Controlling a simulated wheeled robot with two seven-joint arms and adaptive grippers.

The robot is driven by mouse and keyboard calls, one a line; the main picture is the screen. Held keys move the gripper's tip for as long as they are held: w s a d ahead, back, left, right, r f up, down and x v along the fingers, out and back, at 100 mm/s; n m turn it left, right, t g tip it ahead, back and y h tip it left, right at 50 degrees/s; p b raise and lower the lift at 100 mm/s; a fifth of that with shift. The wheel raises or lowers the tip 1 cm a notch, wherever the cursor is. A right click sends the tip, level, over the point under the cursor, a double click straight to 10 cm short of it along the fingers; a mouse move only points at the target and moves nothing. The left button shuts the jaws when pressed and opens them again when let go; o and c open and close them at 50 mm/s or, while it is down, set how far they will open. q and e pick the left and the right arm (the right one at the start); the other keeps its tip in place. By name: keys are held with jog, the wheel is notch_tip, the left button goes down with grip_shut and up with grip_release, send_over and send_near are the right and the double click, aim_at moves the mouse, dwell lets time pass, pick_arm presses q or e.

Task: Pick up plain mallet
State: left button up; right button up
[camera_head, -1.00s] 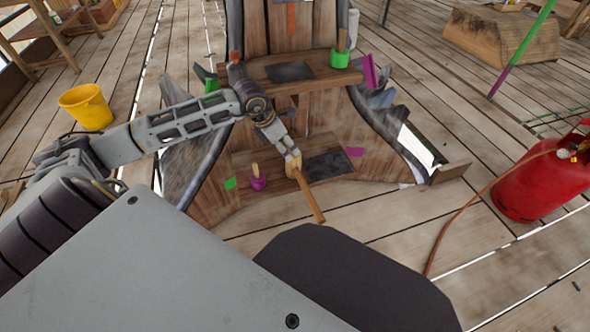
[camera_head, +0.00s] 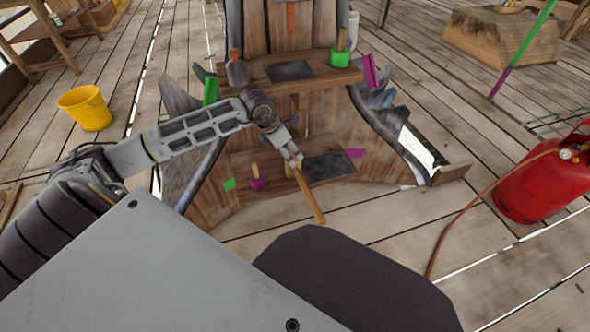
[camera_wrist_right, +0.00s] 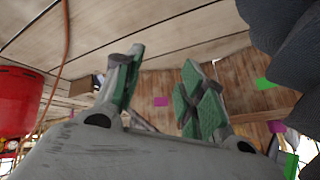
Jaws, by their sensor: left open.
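The plain mallet (camera_head: 309,197) is in the head view at the lower step of the wooden spire structure. Its light wooden handle slants down to the right past the step's front edge; its head is partly hidden by the gripper. My left gripper (camera_head: 295,160) is open, with its fingertips at the mallet's head. I cannot tell whether they touch it. My right gripper (camera_wrist_right: 157,88) shows only in the right wrist view, its green-padded fingers spread apart with nothing between them.
A green pot (camera_head: 340,58) and a grey tool (camera_head: 237,72) stand on the upper shelf. A red gas cylinder (camera_head: 540,185) is at right, a yellow bucket (camera_head: 86,107) at left.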

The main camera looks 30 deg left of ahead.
aim_at(291, 154)
pick_arm(q)
jog(key=shift+w+f, duration=0.15)
jog(key=shift+f, duration=0.35)
jog(key=shift+b+x, duration=0.8)
jog(key=shift+x, duration=0.65)
pick_arm(e)
jog(key=f, duration=0.2)
jog(key=shift+s+a+f, duration=0.2)
jog(key=shift+f, duration=0.2)
pick_arm(q)
jog(key=shift+c, duration=0.3)
jog(key=shift+w+r, duration=0.1)
jog(key=c, duration=1.1)
jog(key=shift+r, duration=0.1)
jog(key=shift+c, duration=0.2)
